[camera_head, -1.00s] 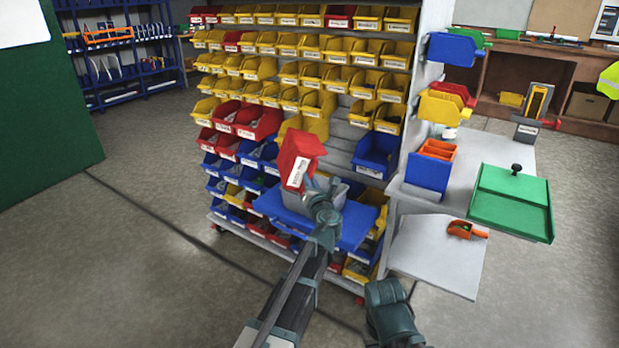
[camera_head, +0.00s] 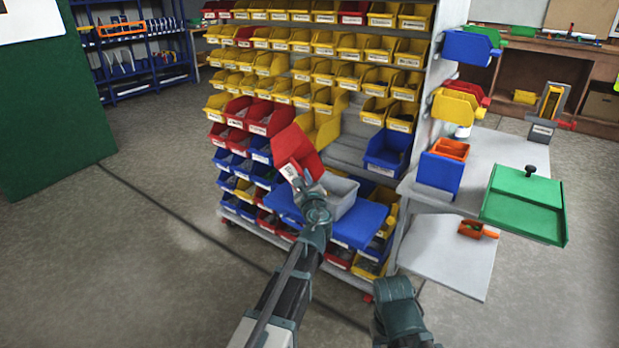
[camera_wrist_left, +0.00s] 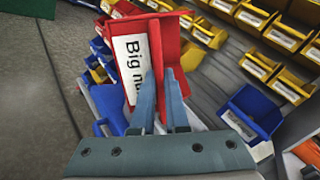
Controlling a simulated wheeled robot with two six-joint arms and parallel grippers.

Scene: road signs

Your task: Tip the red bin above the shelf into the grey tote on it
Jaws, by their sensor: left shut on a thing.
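The red bin (camera_head: 297,146) is held tilted above the blue shelf (camera_head: 360,224), up and to the left of the grey tote (camera_head: 342,194). My left gripper (camera_head: 303,186) is shut on the bin at its white-labelled front. In the left wrist view, the fingers (camera_wrist_left: 162,98) close on the red bin (camera_wrist_left: 157,45) beside the label "Big nu...". The tote sits on the shelf, partly hidden by my left gripper. I cannot see what is inside the bin or the tote. My right arm shows low in the head view, but its gripper does not.
A rack of yellow, red and blue bins (camera_head: 285,65) stands close behind the held bin. A blue bin (camera_head: 388,150) juts out right of the tote. A grey side table (camera_head: 500,160) carries a green tray (camera_head: 525,205). The floor at left is clear.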

